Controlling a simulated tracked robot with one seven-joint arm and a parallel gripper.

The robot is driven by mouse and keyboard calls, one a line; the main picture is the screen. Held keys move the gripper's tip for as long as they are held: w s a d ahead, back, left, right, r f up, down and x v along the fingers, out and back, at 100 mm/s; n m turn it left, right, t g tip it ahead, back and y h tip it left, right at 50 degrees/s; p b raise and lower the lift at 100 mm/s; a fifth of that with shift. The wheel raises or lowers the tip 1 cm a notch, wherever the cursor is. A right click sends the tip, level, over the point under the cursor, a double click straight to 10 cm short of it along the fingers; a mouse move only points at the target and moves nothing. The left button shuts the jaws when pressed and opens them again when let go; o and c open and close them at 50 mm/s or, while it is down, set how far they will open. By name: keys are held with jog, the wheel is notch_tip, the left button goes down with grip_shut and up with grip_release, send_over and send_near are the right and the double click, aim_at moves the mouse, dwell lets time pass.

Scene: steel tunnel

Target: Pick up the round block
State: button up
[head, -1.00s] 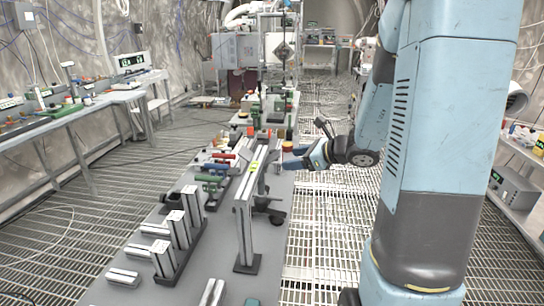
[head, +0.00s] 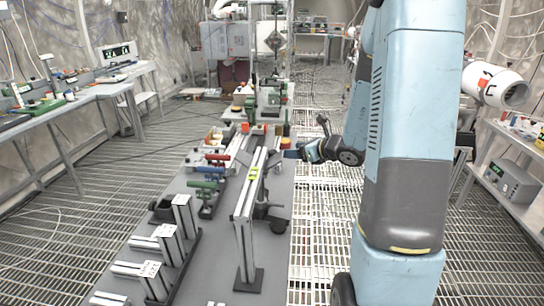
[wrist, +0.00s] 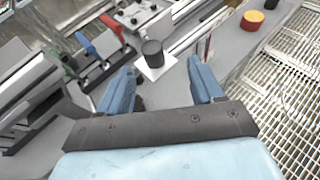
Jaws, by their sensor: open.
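My gripper (wrist: 160,75) is open and empty in the wrist view, its two blue fingers apart above the grey bench. A dark round block (wrist: 152,52) stands upright on a white square just beyond the fingertips, roughly in line with the gap. A second round piece, red and yellow (wrist: 252,20), stands farther off at the upper right, near the bench edge. In the head view my gripper (head: 296,153) is small at the right side of the bench, beside a yellow-topped round piece (head: 285,143). I cannot make out the dark block there.
The long bench (head: 215,262) carries a tall aluminium profile frame (head: 245,225) and several profile pieces (head: 165,242) at the left. Red, blue and green handled clamps (head: 207,172) sit left of the frame. Grated floor lies right of the bench.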

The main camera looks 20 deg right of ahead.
aim_at(269, 153)
jog(key=x, duration=0.6)
jog(key=shift+a, duration=0.45)
jog(key=x, duration=0.4)
jog(key=shift+s+a+f, duration=0.1)
jog(key=shift+a+f, duration=0.2)
jog(key=shift+w+a+f, duration=0.25)
jog(key=shift+w, duration=0.2)
jog(key=c, duration=1.1)
jog(key=shift+r, duration=0.1)
jog(key=shift+c, duration=0.2)
